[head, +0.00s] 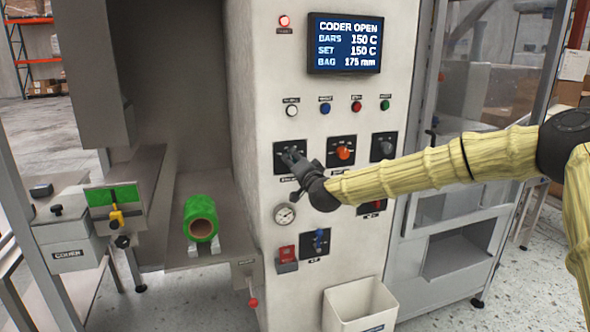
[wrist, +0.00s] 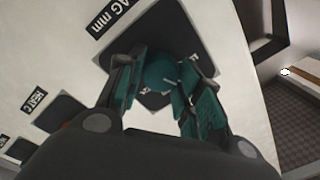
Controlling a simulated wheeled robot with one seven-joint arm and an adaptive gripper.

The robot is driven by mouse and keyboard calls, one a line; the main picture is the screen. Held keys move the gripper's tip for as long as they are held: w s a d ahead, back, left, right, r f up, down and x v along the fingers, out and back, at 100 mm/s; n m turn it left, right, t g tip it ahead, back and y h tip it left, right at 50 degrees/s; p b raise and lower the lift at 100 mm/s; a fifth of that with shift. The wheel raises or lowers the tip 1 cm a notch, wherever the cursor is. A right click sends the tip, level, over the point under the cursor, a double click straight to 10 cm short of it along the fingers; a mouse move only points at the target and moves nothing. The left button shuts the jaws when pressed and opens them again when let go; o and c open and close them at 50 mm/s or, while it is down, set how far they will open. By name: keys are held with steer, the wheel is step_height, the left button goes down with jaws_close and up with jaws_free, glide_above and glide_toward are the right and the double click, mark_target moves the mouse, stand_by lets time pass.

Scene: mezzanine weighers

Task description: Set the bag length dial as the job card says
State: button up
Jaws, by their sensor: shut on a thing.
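The bag length dial (wrist: 160,72) is a round teal-looking knob on a dark plate (wrist: 195,42) whose label partly reads "AG mm". My gripper (wrist: 163,84) is shut on it, one finger on each side. The dark blue screen (head: 343,44) reads "CODER OPEN", bars 150 C, set 150 C and bag 175 mm. I see no readable job card in either view.
An orange knob (head: 344,153) and a dark knob (head: 385,148) sit to the right on the same panel. Several small buttons are in a row above. A gauge (head: 285,215) and a blue switch (head: 320,240) are below. A green roll (head: 201,218) lies at left, beside the coder (head: 75,240).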

steer(key=shift+d, duration=0.1)
stand_by(0.3)
steer(key=o, duration=1)
steer(key=shift+d, duration=0.1)
steer(key=v, duration=1.2)
steer(key=shift+f, duration=0.1)
